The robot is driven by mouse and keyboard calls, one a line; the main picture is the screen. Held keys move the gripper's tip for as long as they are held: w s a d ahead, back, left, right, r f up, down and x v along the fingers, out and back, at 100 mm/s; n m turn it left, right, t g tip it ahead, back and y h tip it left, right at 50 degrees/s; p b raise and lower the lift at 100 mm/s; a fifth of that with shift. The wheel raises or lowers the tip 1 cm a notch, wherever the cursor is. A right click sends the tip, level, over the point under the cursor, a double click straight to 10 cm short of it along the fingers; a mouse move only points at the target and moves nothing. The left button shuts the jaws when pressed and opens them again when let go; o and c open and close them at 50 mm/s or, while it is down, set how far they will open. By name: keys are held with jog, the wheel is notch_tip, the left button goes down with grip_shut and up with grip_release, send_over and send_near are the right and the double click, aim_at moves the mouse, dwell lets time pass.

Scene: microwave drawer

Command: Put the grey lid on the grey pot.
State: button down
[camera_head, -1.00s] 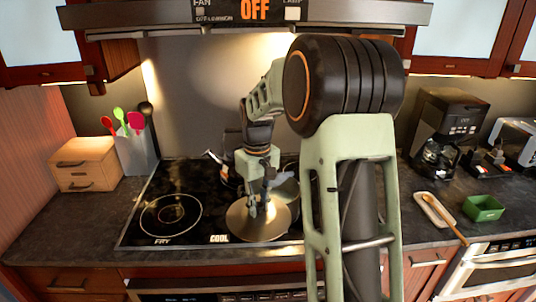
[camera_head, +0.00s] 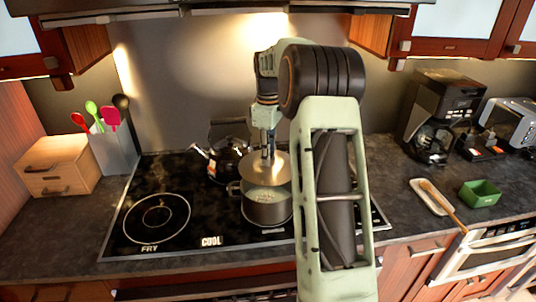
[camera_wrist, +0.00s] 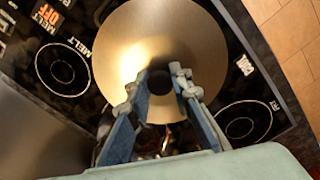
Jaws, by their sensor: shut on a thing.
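The grey pot (camera_head: 266,211) stands on the stovetop, its open mouth and pale inside partly showing in the head view. The grey lid (camera_head: 265,170) is a round metal disc held above the back of the pot's mouth, apart from its front rim. My gripper (camera_head: 267,153) is over the lid and shut on its dark knob. In the wrist view, my gripper's fingers (camera_wrist: 161,80) close on the knob at the middle of the lid (camera_wrist: 150,35). The lid hides the pot in that view.
A dark kettle (camera_head: 222,160) stands behind and left of the pot. The front left of the stovetop (camera_head: 156,219) is clear. A utensil holder (camera_head: 115,150) and wooden box (camera_head: 56,167) stand left. A coffee maker (camera_head: 441,115) and green tray (camera_head: 480,193) are to the right.

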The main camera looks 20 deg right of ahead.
jog(key=shift+f+b, duration=1.5)
jog(key=shift+f, duration=1.35)
jog(key=shift+f, duration=0.5)
dwell(0.5)
jog(key=c, duration=1.4)
grip_release()
jog(key=shift+o, duration=1.1)
